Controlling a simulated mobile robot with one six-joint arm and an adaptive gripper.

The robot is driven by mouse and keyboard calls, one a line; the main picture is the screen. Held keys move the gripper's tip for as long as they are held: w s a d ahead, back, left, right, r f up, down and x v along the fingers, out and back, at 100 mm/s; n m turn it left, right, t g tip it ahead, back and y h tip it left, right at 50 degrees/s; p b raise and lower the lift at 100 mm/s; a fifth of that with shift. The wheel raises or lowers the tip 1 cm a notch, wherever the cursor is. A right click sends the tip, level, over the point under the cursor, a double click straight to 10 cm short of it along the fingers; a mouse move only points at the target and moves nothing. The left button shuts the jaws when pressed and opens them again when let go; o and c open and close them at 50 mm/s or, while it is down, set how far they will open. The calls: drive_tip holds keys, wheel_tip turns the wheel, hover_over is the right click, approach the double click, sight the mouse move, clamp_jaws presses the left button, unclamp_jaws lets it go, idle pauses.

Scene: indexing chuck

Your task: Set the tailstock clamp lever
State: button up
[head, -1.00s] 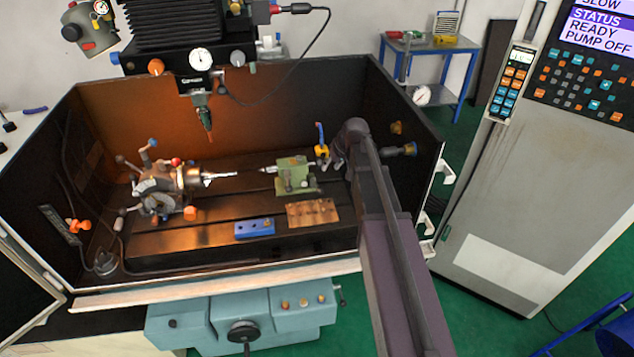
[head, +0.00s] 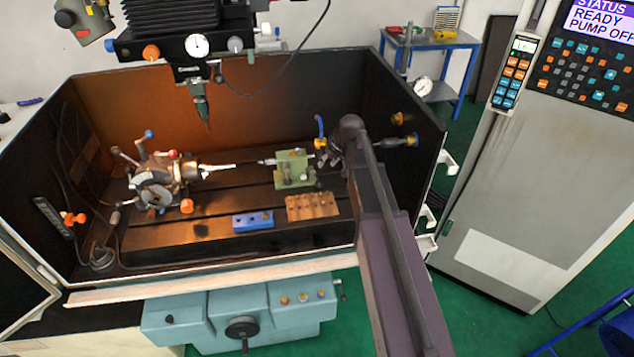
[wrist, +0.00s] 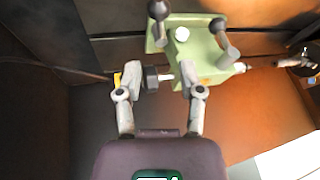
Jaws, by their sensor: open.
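The green tailstock (head: 293,172) stands on the dark slotted table, to the right of the chuck. In the wrist view the tailstock (wrist: 196,45) is at the top middle. Two levers with round knobs rise from it: one with a dark knob (wrist: 158,10) at its left end, one with a greyer knob (wrist: 218,25) at its right. I cannot tell for certain which is the clamp lever. My gripper (wrist: 160,80) is open, its fingers on either side of a black knob (wrist: 151,79) on a pale shaft at the tailstock's near side. Contact is not clear. In the head view my arm mostly hides the gripper.
The indexing chuck (head: 160,182) with its levers sits left on the table. A blue block (head: 253,221) and a copper-coloured plate (head: 312,206) lie in front of the tailstock. A spindle (head: 201,105) hangs above. Dark enclosure walls (head: 405,190) surround the table.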

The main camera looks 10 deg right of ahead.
sight(317, 179)
drive_tip(key=shift+b+x, duration=4.5)
drive_tip(key=shift+x, duration=0.85)
clamp_jaws()
